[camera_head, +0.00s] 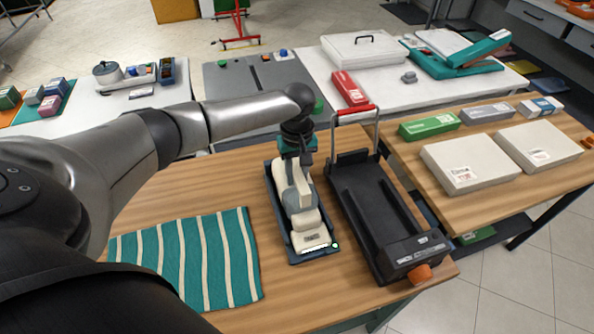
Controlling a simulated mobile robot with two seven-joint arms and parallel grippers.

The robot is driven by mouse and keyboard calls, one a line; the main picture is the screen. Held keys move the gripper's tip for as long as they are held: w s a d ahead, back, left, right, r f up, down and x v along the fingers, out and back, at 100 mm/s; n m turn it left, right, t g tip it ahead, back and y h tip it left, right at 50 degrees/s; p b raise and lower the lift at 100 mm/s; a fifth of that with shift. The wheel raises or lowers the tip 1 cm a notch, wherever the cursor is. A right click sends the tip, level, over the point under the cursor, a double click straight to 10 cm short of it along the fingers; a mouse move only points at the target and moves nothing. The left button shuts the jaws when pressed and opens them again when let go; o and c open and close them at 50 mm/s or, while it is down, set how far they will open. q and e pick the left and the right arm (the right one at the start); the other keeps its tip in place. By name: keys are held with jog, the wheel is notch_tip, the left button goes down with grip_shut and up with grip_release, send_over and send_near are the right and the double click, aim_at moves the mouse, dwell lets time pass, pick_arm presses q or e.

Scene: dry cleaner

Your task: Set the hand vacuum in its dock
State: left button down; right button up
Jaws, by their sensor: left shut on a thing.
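The hand vacuum (303,220), cream with grey parts, lies lengthwise within the outline of a dark blue tray-like dock (270,205) on the wooden table. The dock has a small green light at its near right corner. I cannot tell whether the vacuum rests on the dock floor or hangs slightly above it. My left gripper (297,160) points down at the vacuum's far end and is shut on it; its fingertips are partly hidden. My right gripper is not in view.
A black wheeled cart-like device (367,205) with a red-gripped handle stands close right of the dock. A teal-and-white striped cloth (190,258) lies to the left. White boxes (468,163) lie on the right table. Bare wood (310,295) is free in front of the dock.

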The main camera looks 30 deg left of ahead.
pick_arm(q)
jog(key=c, duration=0.5)
grip_release()
jog(key=shift+s, duration=0.1)
notch_tip(320, 180, up, 15)
jog(key=shift+r+p, duration=0.2)
jog(key=shift+p, duration=0.8)
